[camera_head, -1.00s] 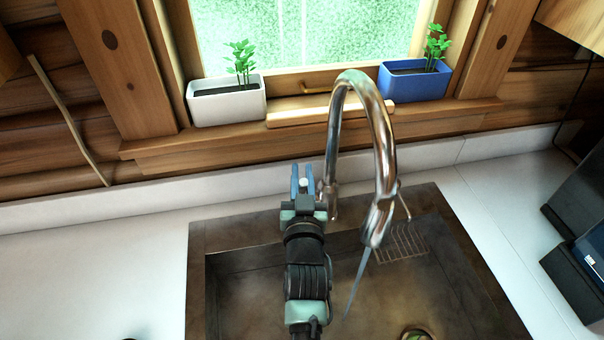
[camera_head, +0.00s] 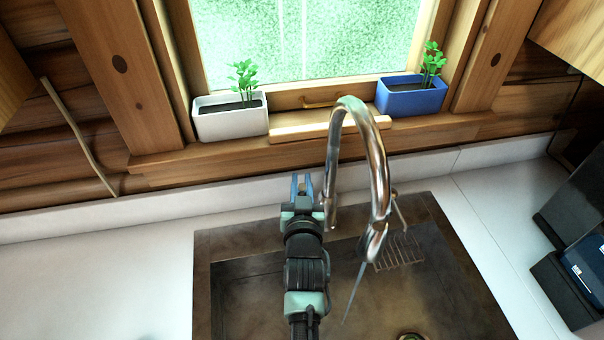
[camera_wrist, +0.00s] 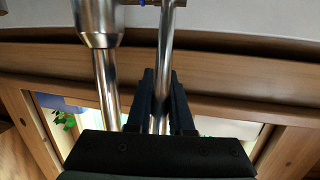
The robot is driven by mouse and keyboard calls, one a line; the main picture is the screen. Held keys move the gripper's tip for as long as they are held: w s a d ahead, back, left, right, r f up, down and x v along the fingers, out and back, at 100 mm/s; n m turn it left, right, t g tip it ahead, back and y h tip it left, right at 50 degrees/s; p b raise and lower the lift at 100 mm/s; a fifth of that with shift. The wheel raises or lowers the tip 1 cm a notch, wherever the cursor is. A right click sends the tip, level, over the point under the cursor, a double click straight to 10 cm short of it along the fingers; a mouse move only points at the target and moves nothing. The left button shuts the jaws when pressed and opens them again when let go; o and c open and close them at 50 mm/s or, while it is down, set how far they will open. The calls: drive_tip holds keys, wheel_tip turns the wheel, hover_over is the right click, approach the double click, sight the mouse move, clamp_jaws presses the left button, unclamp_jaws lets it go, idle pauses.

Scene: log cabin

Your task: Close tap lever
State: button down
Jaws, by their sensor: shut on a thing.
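The curved metal tap (camera_head: 376,170) rises from the back of the sink. A thin stream (camera_head: 355,292) hangs below its spout. My gripper (camera_head: 301,184) is upright just left of the tap's base. In the wrist view, the tap's thick base (camera_wrist: 97,20) and thinner pipe are on the left, and the metal tap lever (camera_wrist: 166,45) is a slim rod running between my dark fingers (camera_wrist: 161,88). My gripper is shut on the lever. In the head view the lever is mostly hidden by my fingers.
The brown sink (camera_head: 240,300) lies below my arm, with a wire rack (camera_head: 400,250) at its right. A white planter (camera_head: 231,121) and a blue planter (camera_head: 411,98) stand on the window sill (camera_head: 230,160). Dark boxes (camera_head: 572,225) stand at right. The left counter (camera_head: 100,280) is clear.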

drive_tip(key=shift+w+a+f+g+p, duration=0.1)
drive_tip(key=shift+w+g+p, duration=0.45)
drive_tip(key=shift+g, duration=0.2)
drive_tip(key=shift+w+a+f+g+p, duration=0.1)
drive_tip(key=shift+w+g+p, duration=0.45)
drive_tip(key=shift+g, duration=0.2)
drive_tip(key=c, duration=0.8)
unclamp_jaws()
drive_tip(key=shift+s, duration=0.1)
drive_tip(key=b+v, duration=0.1)
drive_tip(key=v, duration=1.1)
drive_tip(key=shift+s+a+r, duration=0.1)
drive_tip(key=shift+s+a, duration=0.05)
drive_tip(key=shift+s, duration=0.2)
